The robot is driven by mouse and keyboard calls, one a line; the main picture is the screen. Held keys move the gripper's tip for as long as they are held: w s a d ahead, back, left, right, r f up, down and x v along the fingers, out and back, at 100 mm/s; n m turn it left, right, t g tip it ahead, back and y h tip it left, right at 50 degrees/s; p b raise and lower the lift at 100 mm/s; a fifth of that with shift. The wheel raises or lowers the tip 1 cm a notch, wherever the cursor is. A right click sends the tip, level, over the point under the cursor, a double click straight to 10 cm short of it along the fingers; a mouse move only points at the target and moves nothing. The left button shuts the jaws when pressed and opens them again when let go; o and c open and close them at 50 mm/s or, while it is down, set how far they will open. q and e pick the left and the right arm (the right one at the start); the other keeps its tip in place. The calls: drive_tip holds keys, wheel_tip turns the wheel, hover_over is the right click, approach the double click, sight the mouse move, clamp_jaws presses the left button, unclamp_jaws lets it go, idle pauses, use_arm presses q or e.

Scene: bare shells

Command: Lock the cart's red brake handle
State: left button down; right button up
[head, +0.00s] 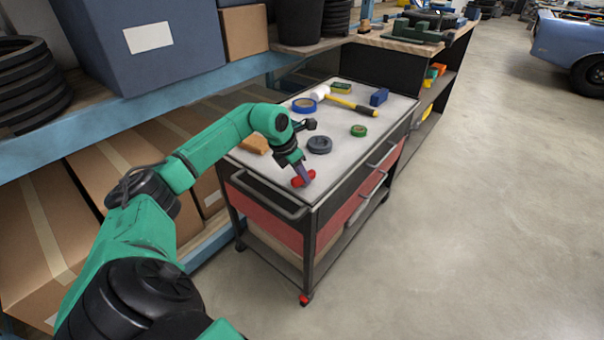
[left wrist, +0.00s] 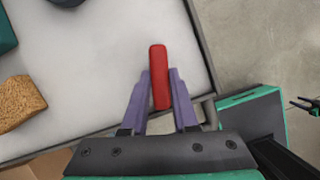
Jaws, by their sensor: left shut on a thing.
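The red brake handle (head: 297,182) is a short rounded bar at the near corner of the cart's grey top (head: 285,190). My left gripper (head: 302,175) reaches down to it from above. In the left wrist view the red handle (left wrist: 159,75) stands lengthwise between the two purple fingers of my left gripper (left wrist: 160,88), which are shut on it. The fingers hide part of the handle, and I cannot see how it joins the cart. A small dark forked shape at the right edge of the left wrist view may be my right gripper (left wrist: 305,104), but it is too small to read.
On the cart top are a grey roll (head: 320,145), a tan block (head: 255,143), blue tape (head: 304,105), green tape (head: 359,131) and a yellow-handled mallet (head: 350,105). A blue shelf (head: 150,95) with boxes stands left. Floor is clear to the right.

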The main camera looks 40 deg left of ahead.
use_arm(q)
drive_tip(key=m, duration=0.2)
drive_tip(key=m+h, duration=0.1)
drive_tip(key=m, duration=0.1)
drive_tip(key=shift+w+a+r+m+g+h+p, duration=0.1)
drive_tip(key=shift+w+r+m+g+h+p, duration=0.05)
drive_tip(key=shift+m+g+h+p, duration=0.15)
drive_tip(key=m+g+h, duration=0.1)
drive_tip(key=m, duration=0.2)
drive_tip(key=shift+w+m, duration=0.1)
drive_tip(key=shift+m, duration=0.2)
drive_tip(key=m+g, duration=0.1)
drive_tip(key=m, duration=0.1)
drive_tip(key=shift+a+m, duration=0.1)
drive_tip(key=shift+m, duration=0.2)
drive_tip(key=shift+w+m+g+h+b, duration=0.15)
drive_tip(key=shift+m+g+b, duration=0.25)
drive_tip(key=shift+m, duration=0.55)
drive_tip(key=shift+s+m+g+h+b, duration=0.15)
drive_tip(key=shift+m+g+b, duration=0.25)
drive_tip(key=shift+m, duration=0.55)
drive_tip(key=shift+w, duration=0.1)
drive_tip(key=c, duration=0.7)
unclamp_jaws()
